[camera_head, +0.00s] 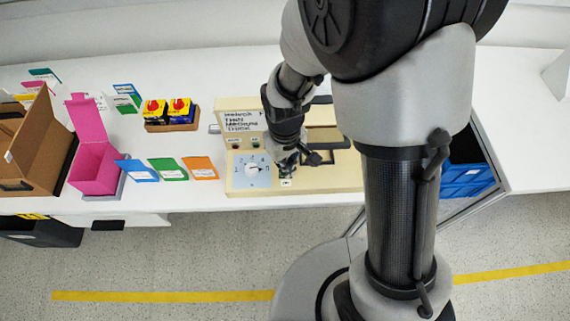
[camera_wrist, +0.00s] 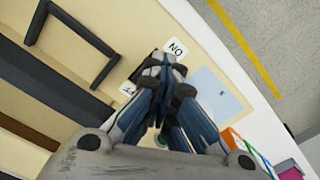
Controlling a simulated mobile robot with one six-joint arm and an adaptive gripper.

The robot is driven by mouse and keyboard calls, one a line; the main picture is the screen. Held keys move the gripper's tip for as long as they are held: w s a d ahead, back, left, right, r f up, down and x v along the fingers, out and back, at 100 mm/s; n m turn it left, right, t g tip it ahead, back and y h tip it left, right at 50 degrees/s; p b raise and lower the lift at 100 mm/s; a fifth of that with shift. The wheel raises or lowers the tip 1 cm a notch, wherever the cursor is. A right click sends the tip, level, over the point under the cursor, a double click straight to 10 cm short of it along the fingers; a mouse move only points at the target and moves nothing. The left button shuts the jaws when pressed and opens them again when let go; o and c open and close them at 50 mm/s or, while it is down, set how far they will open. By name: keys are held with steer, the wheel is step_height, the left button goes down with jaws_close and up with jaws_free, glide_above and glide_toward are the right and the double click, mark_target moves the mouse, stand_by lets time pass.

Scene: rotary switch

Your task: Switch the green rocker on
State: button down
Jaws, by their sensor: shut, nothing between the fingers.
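The beige switch panel (camera_head: 325,178) lies on the white table. My gripper (camera_head: 287,170) points down at it, just right of the blue dial plate (camera_head: 242,182). In the wrist view my gripper (camera_wrist: 166,68) is shut and empty, its fingertips over a dark switch housing beside a white ON label (camera_wrist: 177,47). A second white label (camera_wrist: 127,88) lies on the other side of the housing. The green rocker itself is hidden behind the fingers, so its position and any contact cannot be told. A small green spot (camera_wrist: 161,141) shows between the finger links.
A pink box (camera_head: 95,165), a brown box (camera_head: 40,140) and coloured cards (camera_head: 168,168) stand left of the panel. A tray (camera_head: 172,126) with yellow and blue switch boxes is behind them. A dark bar handle (camera_wrist: 65,53) rises on the panel. A blue crate (camera_head: 465,178) is at right.

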steer(key=shift+r+p, duration=2.6)
steer(key=shift+r, duration=0.85)
steer(key=shift+f, duration=0.1)
